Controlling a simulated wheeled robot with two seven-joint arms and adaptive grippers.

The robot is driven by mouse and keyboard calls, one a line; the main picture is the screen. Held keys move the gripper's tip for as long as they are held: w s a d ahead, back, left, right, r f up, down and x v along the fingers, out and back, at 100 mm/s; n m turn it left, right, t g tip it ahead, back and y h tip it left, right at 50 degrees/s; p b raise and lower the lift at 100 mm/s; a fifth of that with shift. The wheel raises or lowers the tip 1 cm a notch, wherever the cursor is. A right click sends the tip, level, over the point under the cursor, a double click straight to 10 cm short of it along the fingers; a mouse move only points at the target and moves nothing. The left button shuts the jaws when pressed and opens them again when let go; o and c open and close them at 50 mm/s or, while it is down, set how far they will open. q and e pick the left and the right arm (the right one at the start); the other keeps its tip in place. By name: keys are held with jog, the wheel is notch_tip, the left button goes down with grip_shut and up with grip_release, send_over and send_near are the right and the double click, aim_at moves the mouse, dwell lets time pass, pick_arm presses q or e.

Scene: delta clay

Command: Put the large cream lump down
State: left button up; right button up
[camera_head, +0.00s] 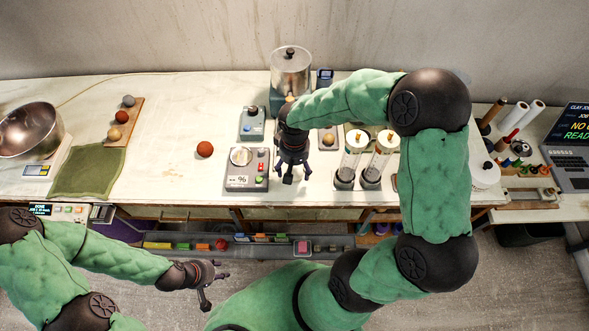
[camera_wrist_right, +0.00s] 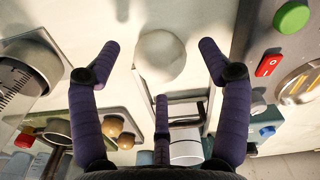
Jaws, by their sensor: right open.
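A rounded cream lump (camera_wrist_right: 160,55) shows in the right wrist view, between and just beyond my spread fingertips. It appears to lie on the pale worktop (camera_wrist_right: 205,20), and no finger visibly touches it. My right gripper (camera_wrist_right: 160,60) is open with its purple fingers apart. In the head view my right gripper (camera_head: 289,180) points down over the bench near its front, just right of a grey scale box (camera_head: 247,183); I cannot make out the lump there. My left gripper (camera_head: 213,288) is empty with fingers spread, in front of the bench and away from the lump.
Two glass cylinders (camera_head: 352,160) stand right of my right gripper.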

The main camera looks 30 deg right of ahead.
aim_at(294, 170)
notch_tip(294, 170, up, 9)
jog(key=p, duration=0.1)
jog(key=shift+p, duration=0.3)
jog(key=shift+o, duration=0.5)
jog(key=shift+r, duration=0.4)
notch_tip(294, 170, down, 11)
jog(key=m+y+p, duration=0.1)
jog(key=m+p, duration=0.1)
jog(key=m, duration=1.3)
jog(key=shift+r+m, duration=0.1)
jog(key=shift+m, duration=0.3)
jog(key=c, duration=1.5)
jog(key=shift+r, duration=0.1)
